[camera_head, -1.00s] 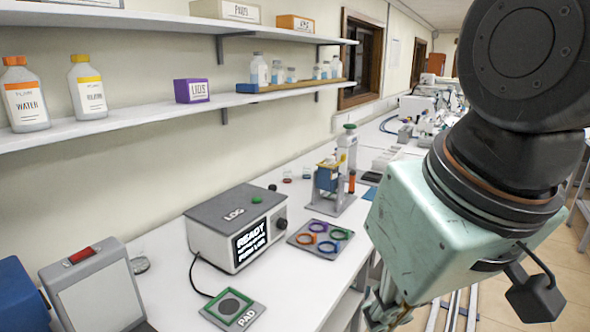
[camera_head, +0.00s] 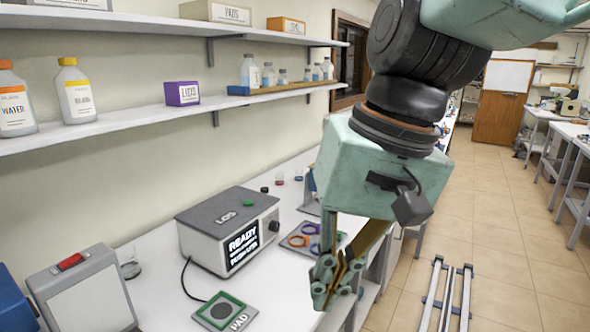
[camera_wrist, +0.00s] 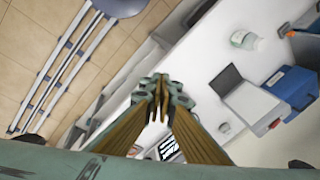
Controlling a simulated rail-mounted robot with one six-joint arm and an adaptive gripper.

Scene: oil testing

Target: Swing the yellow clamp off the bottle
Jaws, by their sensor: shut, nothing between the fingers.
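My gripper (camera_head: 328,297) hangs fingers down in front of the bench's front edge, shut and empty. In the wrist view its closed fingertips (camera_wrist: 160,88) point toward the bench, with nothing between them. The yellow clamp and its bottle cannot be made out now in either view. My arm covers most of the spot on the bench where the stand with blue and yellow parts is. Only a sliver of the stand's blue part (camera_head: 311,181) shows at the left edge of my wrist housing. My gripper is apart from it, nearer the camera.
A grey LOG box (camera_head: 205,220) with a lit READY screen, a green-framed pad (camera_head: 227,312) and a tray of coloured rings (camera_head: 300,238) stand on the bench. A grey device with a red switch (camera_head: 72,262) is at front left. Shelves run above.

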